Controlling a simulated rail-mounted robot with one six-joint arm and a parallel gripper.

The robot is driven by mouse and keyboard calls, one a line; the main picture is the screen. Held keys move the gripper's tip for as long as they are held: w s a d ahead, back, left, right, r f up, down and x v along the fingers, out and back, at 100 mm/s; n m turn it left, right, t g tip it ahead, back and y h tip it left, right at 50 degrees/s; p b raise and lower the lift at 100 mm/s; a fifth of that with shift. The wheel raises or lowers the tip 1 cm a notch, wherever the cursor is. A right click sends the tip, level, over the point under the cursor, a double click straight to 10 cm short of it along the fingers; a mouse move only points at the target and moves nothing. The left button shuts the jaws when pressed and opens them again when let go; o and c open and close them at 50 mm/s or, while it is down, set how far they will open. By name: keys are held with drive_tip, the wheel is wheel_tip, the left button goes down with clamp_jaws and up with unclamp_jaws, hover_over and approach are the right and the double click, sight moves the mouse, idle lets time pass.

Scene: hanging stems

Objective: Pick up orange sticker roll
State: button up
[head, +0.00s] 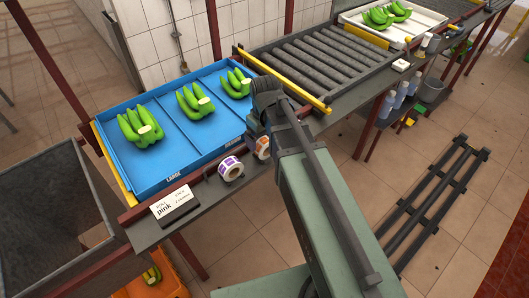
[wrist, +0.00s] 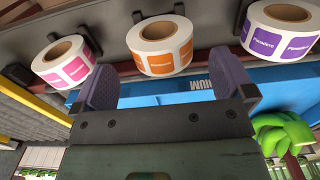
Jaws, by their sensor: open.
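The orange sticker roll (wrist: 160,45) is white with orange labels and a brown core. In the wrist view it lies just beyond my gripper (wrist: 166,78), lined up with the gap between the two purple-grey fingers. The fingers are spread wide with nothing between them. In the head view the orange sticker roll (head: 263,147) is partly hidden by my arm, on the grey ledge in front of the blue tray. My gripper (head: 257,128) is beside it there, mostly hidden by my wrist.
A purple sticker roll (wrist: 280,28) and a pink sticker roll (wrist: 65,62) flank the orange one. The blue tray (head: 155,179) holds green banana clusters. A handwritten "pink" card (head: 170,203) stands on the ledge. A roller conveyor (head: 315,58) and spray bottles (head: 400,95) are to the right.

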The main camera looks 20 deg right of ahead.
sight(265, 140)
wheel_tip(265, 140, down, 5)
drive_tip(key=b, duration=0.4)
drive_tip(key=shift+a+f+b, duration=0.1)
drive_tip(key=shift+f+b, duration=0.05)
drive_tip(key=shift+b, duration=0.25)
drive_tip(key=shift+r, duration=0.2)
drive_tip(key=c, duration=1)
